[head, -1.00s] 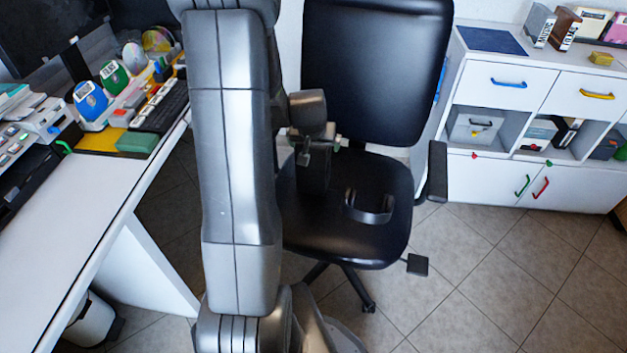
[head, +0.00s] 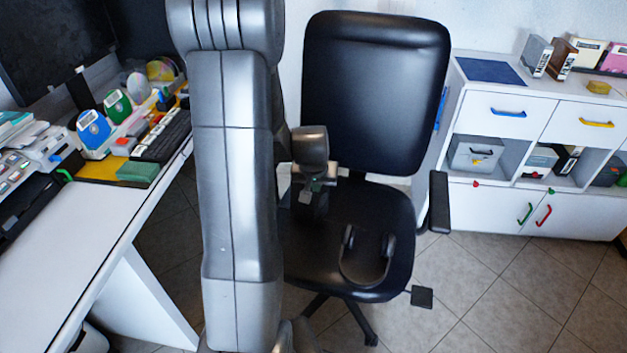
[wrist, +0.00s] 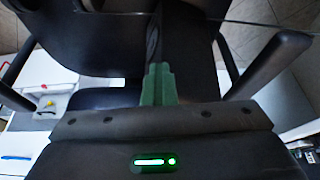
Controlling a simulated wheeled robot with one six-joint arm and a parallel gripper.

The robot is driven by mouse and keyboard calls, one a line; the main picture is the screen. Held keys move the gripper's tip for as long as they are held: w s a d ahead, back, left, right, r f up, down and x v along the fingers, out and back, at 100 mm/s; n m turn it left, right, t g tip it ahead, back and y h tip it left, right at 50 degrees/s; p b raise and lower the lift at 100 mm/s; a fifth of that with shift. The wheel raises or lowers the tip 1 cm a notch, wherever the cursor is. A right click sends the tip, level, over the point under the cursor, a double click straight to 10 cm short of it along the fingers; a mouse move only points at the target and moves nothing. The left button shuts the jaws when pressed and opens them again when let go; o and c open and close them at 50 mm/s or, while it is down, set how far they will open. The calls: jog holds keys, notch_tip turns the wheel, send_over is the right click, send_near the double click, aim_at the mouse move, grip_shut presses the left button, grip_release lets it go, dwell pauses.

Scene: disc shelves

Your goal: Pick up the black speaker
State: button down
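The black speaker (head: 308,208) is a dark upright box at the back left of the black chair seat, partly hidden by my arm and gripper. In the wrist view a dark block, likely the speaker (wrist: 190,50), stands just beyond my fingertips. My gripper (head: 316,187) is low over the seat, right at the speaker in the picture; I cannot tell whether they touch. In the wrist view its green fingers (wrist: 158,78) are together at the middle of the palm, with nothing visible between them.
Black headphones (head: 367,265) lie on the chair seat (head: 345,220), right of the speaker. The chair's backrest (head: 375,90) rises behind, with an armrest (head: 439,202) at right. A cluttered white desk (head: 75,240) is at left, a white cabinet (head: 490,205) at right.

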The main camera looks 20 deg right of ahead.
notch_tip(320, 180, up, 7)
jog(key=p, duration=0.1)
jog(key=shift+w+r+p, duration=0.2)
jog(key=shift+w+p, duration=0.1)
jog(key=shift+w, duration=0.05)
jog(key=shift+c, duration=2.2)
grip_release()
jog(key=shift+r, duration=0.15)
